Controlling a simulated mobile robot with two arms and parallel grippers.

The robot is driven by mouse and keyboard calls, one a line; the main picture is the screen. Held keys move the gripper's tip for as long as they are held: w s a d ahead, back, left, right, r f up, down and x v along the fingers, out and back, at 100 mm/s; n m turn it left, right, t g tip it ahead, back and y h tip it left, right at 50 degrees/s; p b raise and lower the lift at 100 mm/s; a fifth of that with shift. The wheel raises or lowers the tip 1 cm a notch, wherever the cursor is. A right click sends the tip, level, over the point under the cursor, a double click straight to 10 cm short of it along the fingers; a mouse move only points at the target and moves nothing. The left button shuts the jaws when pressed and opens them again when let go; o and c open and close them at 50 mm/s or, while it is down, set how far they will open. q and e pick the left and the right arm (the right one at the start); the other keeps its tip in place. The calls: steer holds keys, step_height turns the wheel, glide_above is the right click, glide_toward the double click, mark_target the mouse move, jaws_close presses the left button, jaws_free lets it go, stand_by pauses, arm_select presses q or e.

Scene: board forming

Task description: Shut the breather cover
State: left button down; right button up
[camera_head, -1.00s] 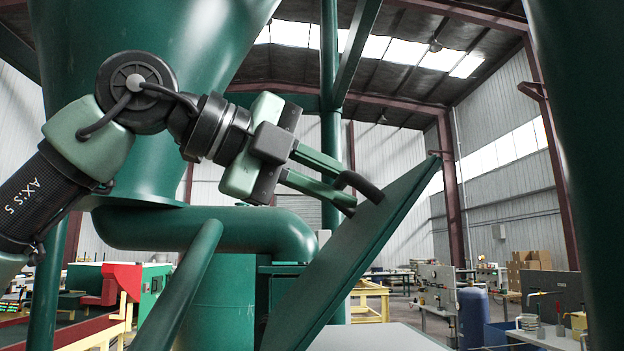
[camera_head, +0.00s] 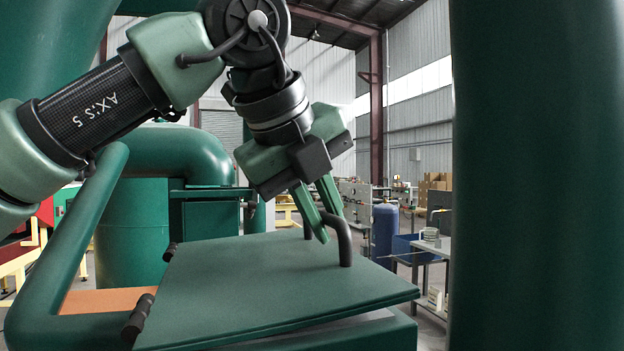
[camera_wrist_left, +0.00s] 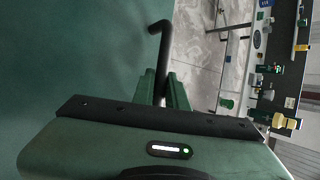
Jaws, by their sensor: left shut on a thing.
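The breather cover (camera_head: 262,282) is a flat green hinged lid. In the head view it lies almost level over the green box (camera_head: 385,335), with a narrow gap showing under its front right edge. Its hinges (camera_head: 138,318) are on the left side. A dark bar handle (camera_head: 345,243) stands up near its right edge. My left gripper (camera_head: 324,222) points down at the handle, its fingers shut on it. In the left wrist view the handle (camera_wrist_left: 160,60) runs in between the fingers, and the cover (camera_wrist_left: 85,60) fills the left side. My right gripper is out of view.
A thick green pipe (camera_head: 75,235) runs along the left, and a large green column (camera_head: 530,180) stands close on the right. Behind are a blue cylinder (camera_head: 385,232) and a workbench (camera_head: 432,255). The space above the cover is otherwise clear.

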arm_select(q)
steer(key=shift+d+f+y, duration=0.2)
steer(key=shift+f+y, duration=0.1)
steer(key=shift+f, duration=0.4)
steer(key=c, duration=1.4)
jaws_free()
steer(key=shift+w, duration=0.1)
steer(key=shift+c, duration=0.2)
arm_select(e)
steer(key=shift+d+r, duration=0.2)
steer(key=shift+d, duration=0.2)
arm_select(q)
steer(key=b+v, duration=0.1)
steer(key=v, duration=0.7)
steer(key=shift+w, duration=0.1)
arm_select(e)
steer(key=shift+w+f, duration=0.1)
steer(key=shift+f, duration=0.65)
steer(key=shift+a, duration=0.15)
